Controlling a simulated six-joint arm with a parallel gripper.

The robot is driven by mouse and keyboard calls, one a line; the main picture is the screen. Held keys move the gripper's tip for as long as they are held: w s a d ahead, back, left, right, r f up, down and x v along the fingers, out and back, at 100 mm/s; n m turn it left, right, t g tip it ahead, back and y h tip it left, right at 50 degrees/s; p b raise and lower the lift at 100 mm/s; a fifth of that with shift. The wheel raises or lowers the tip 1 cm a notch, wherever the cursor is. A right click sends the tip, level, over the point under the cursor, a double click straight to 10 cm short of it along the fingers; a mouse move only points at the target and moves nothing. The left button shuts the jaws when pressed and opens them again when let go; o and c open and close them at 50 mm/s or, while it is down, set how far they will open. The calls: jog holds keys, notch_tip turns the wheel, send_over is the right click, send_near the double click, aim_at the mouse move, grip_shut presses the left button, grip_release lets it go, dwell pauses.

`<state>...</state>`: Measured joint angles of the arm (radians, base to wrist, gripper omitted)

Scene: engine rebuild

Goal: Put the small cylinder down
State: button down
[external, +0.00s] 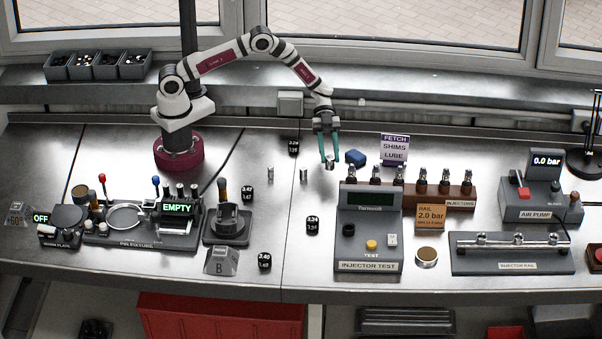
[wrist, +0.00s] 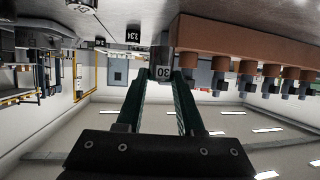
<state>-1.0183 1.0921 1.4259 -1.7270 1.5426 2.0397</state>
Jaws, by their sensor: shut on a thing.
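My gripper (external: 328,156) has teal fingers and points down over the bench behind the injector tester. Its fingers are shut on a small metal cylinder (external: 329,164), which shows at the fingertips. In the wrist view the cylinder (wrist: 161,66) sits between the ends of the two fingers (wrist: 160,85) and bears dark markings that look like "08". I cannot tell whether its lower end touches the bench. Two other small silver cylinders stand on the bench to the left, one nearer (external: 304,175) and one farther off (external: 270,172).
The injector tester (external: 369,257) stands in front of my gripper, with the brown injector rack (external: 455,192) to its right. A blue object (external: 356,157) and the "FETCH SHIMS LUBE" sign (external: 394,150) are close on the right. Bare bench (external: 265,215) lies to the left.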

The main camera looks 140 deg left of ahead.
jog(key=a+f, duration=0.2)
jog(key=a, duration=0.1)
jog(key=shift+s, duration=0.15)
notch_tip(320, 180, down, 3)
jog(key=shift+f, duration=0.45)
jog(key=shift+f, duration=0.15)
jog(key=c, duration=0.5)
grip_release()
jog(key=shift+c, duration=0.2)
